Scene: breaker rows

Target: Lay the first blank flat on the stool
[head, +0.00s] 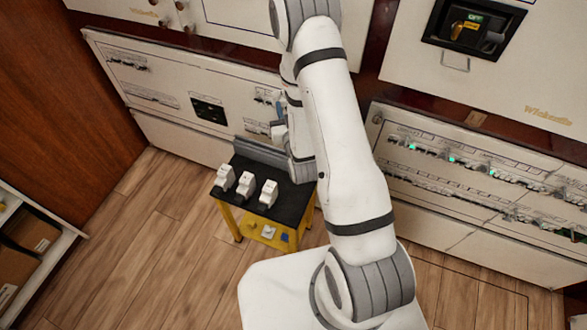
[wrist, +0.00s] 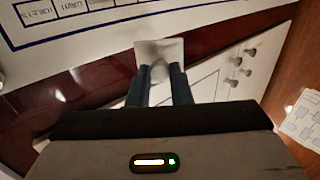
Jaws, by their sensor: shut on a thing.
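In the wrist view, my gripper (wrist: 160,76) is shut on a small pale, squarish blank (wrist: 174,48), held between the ends of its two dark blue fingers. In the head view, my arm hides most of the gripper and I cannot make out the blank. The stool (head: 294,202) has a black top and yellow legs and stands below and beside my arm. Three white breakers (head: 246,184) stand in a row along the near left part of its top. My arm covers the right part of the stool.
A grey bar (head: 262,153) lies along the stool's back edge. Small items (head: 268,231) sit on its yellow lower shelf. Cream panels (head: 470,170) line the wall behind, some with green lights. A shelf with boxes (head: 28,240) is at the left. Wooden floor is clear left of the stool.

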